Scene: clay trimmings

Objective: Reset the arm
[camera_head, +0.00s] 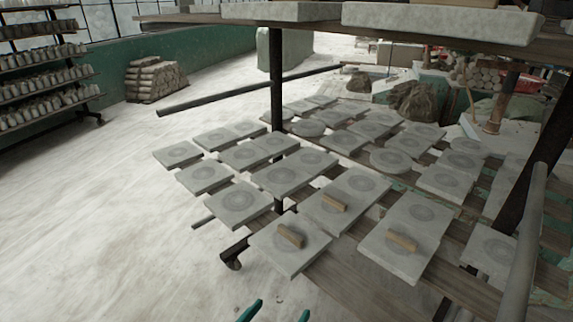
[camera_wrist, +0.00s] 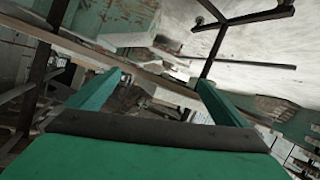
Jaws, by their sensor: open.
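My gripper (camera_head: 276,312) shows only as two green fingertips at the bottom edge of the head view, below the rack's near corner. In the wrist view my gripper (camera_wrist: 155,92) has its two green fingers spread wide apart, with nothing between them. It is open and empty. The rest of my arm is out of the head view.
A wheeled rack shelf (camera_head: 365,290) bears several grey slabs (camera_head: 240,203). Tan clay strips (camera_head: 291,236) lie on three near slabs. A higher shelf (camera_head: 230,18) hangs over it. Pale floor (camera_head: 110,220) at left is clear; stacked sacks (camera_head: 155,80) stand by the green wall.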

